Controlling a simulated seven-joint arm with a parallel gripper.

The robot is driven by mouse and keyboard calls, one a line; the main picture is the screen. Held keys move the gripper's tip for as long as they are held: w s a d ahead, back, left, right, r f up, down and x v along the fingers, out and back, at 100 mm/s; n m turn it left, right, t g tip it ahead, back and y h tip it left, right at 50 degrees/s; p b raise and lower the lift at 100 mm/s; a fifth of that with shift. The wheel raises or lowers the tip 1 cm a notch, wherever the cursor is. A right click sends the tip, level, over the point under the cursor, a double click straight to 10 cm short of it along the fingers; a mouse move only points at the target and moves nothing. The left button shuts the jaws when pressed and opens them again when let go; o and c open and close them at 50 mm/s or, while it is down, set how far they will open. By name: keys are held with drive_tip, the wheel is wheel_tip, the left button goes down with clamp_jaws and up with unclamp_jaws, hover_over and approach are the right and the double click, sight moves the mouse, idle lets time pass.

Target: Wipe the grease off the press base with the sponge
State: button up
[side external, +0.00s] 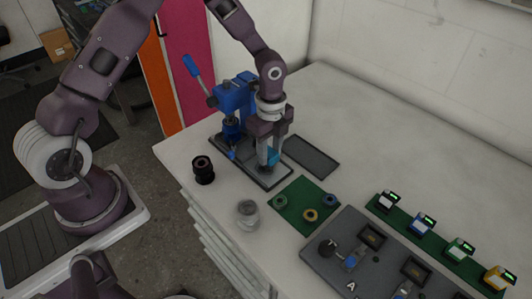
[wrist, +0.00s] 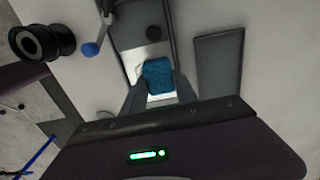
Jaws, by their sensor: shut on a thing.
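A blue sponge (wrist: 158,76) is held between the two fingers of my gripper (wrist: 160,95), which is shut on it; the sponge also shows in the side view (side external: 273,156). My gripper (side external: 269,160) points down over the right part of the press base (side external: 262,180), a dark plate with a light area. Whether the sponge touches the plate I cannot tell. The blue press (side external: 236,97) with its blue-handled lever stands at the left end of the base. I cannot make out any grease; my gripper and the sponge cover part of the plate.
A dark tray (side external: 311,156) lies right of the base. A black cylinder (side external: 203,169) and a grey round part (side external: 248,213) stand near the table's front edge. A green mat (side external: 306,204) with rings and a grey fixture board (side external: 350,262) lie nearer. The back right of the table is clear.

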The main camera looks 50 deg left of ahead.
drive_tip(key=s, duration=0.3)
drive_tip(key=shift+s, duration=0.15)
drive_tip(key=shift+s+r, duration=0.15)
drive_tip(key=shift+r, duration=0.05)
wheel_tip(320, 180, up, 6)
idle(0.5)
idle(0.3)
